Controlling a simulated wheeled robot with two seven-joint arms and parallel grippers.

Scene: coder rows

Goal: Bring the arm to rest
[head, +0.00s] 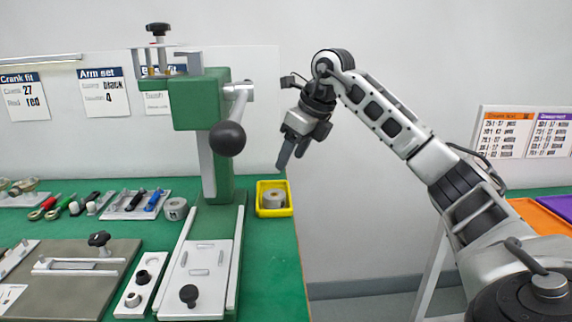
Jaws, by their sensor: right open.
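My right arm comes in from the right, and its gripper (291,152) hangs in the air with its dark fingers pointing down. The gripper is open and I see nothing between its fingers. It is to the right of the green press (199,105) and above the yellow tray (288,211), clear of both. My left gripper is not in view.
The green table (272,266) ends just right of the yellow tray. The press has a black ball lever (228,138) near my gripper. Tools and fixtures fill the table's left side. Orange (540,216) and purple trays stand at the right.

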